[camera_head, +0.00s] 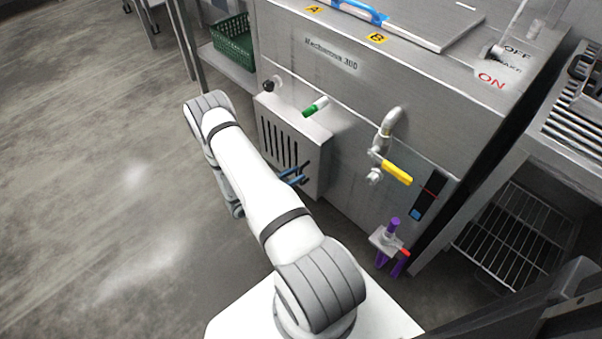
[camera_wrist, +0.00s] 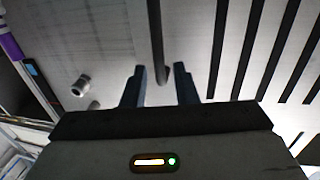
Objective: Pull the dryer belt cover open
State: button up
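The slotted grey metal cover (camera_head: 285,140) stands out from the front of the machine in the head view, and its dark slots fill the right of the wrist view (camera_wrist: 203,45). I take it to be the dryer belt cover; it looks shut. My gripper (camera_head: 293,176) is at the cover's lower right part. In the wrist view its two blue fingers (camera_wrist: 160,75) are apart. A dark bar (camera_wrist: 156,38) shows between them, with visible gaps on both sides. I cannot tell how deep the bar lies between the fingers.
A green-handled valve (camera_head: 315,106) sits above the cover. A tap pipe with a yellow lever (camera_head: 397,173) is to the right, and a purple fitting (camera_head: 393,225) lower down. A green crate (camera_head: 233,42) stands on a shelf at upper left. Floor at left is clear.

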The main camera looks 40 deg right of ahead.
jog(key=shift+s+d, duration=0.15)
jog(key=shift+d, duration=1.2)
jog(key=shift+c, duration=0.5)
grip_shut()
